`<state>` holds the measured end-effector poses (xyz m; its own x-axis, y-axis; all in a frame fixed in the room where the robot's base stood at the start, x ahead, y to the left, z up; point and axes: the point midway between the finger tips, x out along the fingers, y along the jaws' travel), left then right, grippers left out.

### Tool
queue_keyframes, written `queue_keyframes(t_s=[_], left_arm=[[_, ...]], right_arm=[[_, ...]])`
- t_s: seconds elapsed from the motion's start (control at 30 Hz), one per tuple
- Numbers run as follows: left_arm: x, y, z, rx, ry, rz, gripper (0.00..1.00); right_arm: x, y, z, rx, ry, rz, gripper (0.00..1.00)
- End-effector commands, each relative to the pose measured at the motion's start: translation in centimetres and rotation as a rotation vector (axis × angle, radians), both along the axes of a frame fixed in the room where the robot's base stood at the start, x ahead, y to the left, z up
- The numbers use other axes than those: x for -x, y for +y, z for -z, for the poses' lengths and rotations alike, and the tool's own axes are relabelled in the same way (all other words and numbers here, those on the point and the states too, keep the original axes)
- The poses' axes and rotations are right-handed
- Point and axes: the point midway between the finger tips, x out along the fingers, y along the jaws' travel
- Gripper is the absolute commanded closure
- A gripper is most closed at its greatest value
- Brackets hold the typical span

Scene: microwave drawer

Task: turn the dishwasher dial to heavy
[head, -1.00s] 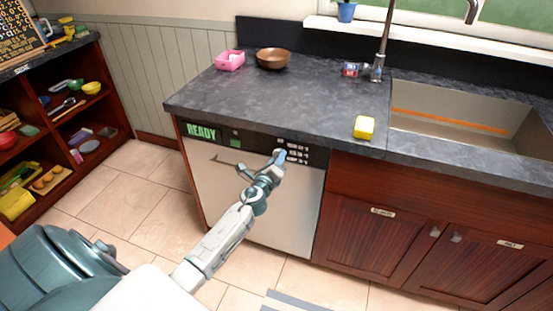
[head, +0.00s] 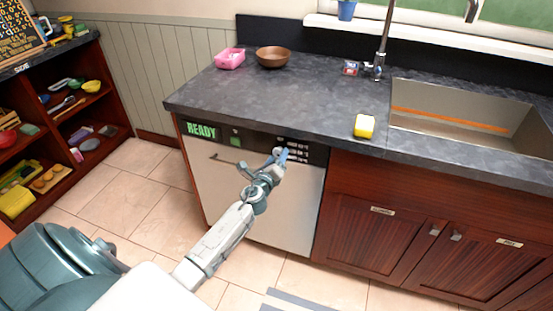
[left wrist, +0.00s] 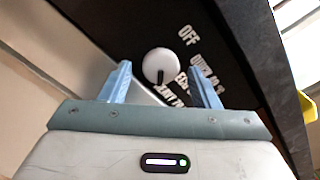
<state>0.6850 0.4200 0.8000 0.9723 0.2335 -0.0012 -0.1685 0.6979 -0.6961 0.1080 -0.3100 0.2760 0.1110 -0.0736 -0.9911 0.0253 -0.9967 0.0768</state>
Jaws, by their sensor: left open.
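The dishwasher (head: 240,207) has a pale front under the counter, with a black control panel and a green READY display (head: 201,130). Its round white dial (left wrist: 160,66) shows in the left wrist view with a dark pointer mark toward the bottom of the picture. White labels stand to its right, with OFF (left wrist: 187,35) at the top and others below, partly hidden by a finger. My left gripper (left wrist: 164,84) is open, with one blue finger on each side of the dial in the picture. I cannot tell whether the fingers touch it. My right gripper is not in view.
A dark counter (head: 300,105) overhangs the panel, holding a yellow sponge (head: 364,126), a brown bowl (head: 273,57) and a pink container (head: 230,59). The dishwasher handle (head: 228,161) is left of my gripper. Wooden cabinets (head: 370,215) stand at the right.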

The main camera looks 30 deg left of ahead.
Motion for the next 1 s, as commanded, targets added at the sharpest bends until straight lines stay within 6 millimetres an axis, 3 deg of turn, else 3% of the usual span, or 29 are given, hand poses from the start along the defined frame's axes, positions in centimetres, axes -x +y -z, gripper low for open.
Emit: queue_keyframes(t_s=[0.17, 0.47, 0.7, 1.0], left_arm=[[0.9, -0.2, 0.1, 0.000, 0.001, 0.000, 0.44], [6.2, -1.5, 0.2, 0.000, 0.001, 0.001, 0.44], [9.6, -2.3, 0.2, -0.001, 0.001, 0.001, 0.44], [10.5, -2.5, 0.0, -0.001, 0.000, 0.000, 0.44]], right_arm=[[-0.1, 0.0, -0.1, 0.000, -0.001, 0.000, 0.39], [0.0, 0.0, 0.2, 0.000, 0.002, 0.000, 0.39], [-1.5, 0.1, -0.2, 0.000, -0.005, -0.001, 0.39], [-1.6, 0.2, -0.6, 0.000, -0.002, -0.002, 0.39]])
